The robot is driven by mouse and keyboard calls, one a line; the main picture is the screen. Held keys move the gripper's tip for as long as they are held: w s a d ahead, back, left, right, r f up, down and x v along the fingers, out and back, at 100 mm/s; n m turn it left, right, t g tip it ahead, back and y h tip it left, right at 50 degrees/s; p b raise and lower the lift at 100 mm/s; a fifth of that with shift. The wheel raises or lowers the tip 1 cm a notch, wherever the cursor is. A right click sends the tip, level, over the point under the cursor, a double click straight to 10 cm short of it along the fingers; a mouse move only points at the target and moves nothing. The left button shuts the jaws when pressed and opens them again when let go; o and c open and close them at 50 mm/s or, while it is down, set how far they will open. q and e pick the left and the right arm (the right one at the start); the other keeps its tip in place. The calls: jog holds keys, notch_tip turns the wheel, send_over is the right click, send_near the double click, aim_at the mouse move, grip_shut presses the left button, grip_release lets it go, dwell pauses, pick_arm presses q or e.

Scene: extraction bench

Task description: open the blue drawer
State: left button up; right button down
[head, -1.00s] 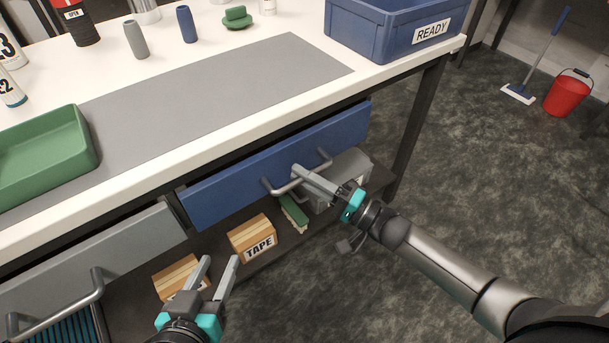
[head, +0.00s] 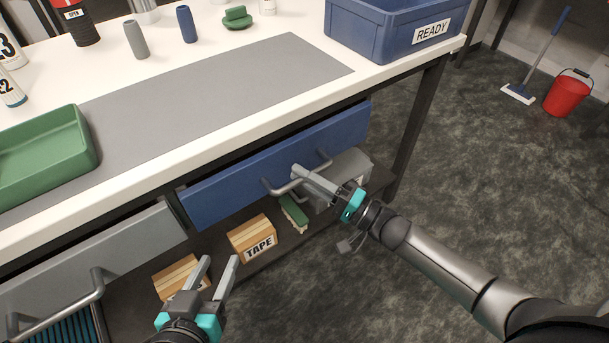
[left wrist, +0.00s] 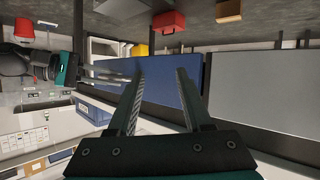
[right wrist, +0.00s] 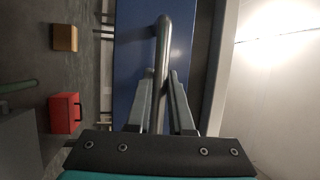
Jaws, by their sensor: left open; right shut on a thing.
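The blue drawer (head: 235,185) has its front just below the edge of the white bench top, with no drawer inside visible. Its grey bar handle (head: 284,189) sticks out from the front. My right gripper (head: 297,173) is shut on this handle. In the right wrist view, the handle (right wrist: 163,38) runs between the fingers of my right gripper (right wrist: 160,76), in front of the blue face. My left gripper (head: 220,258) is open and empty, lower left of the blue drawer and apart from it. The left wrist view shows its spread fingers (left wrist: 160,73).
A grey drawer (head: 100,262) with a bar handle is to the left. A lower shelf holds a TAPE box (head: 252,238), a brush (head: 294,212) and a grey container. A green tray (head: 45,155) and a blue READY bin (head: 375,40) stand on the bench.

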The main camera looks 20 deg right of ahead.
jog(key=shift+s+d+f, duration=0.1)
pick_arm(q)
jog(key=s+a+g+y+p, duration=0.45)
jog(key=s+a+g, duration=0.2)
jog(key=a, duration=0.25)
notch_tip(320, 180, down, 7)
jog(key=g+p, duration=0.2)
jog(key=p, duration=0.1)
jog(key=shift+w+d+n, duration=0.2)
jog(key=shift+n, duration=0.1)
pick_arm(e)
jog(key=s+d, duration=0.4)
jog(key=s, duration=0.7)
jog(key=s+d, duration=0.4)
jog(key=s, duration=0.7)
jog(key=shift+s, duration=0.15)
jog(key=c, duration=0.8)
grip_release()
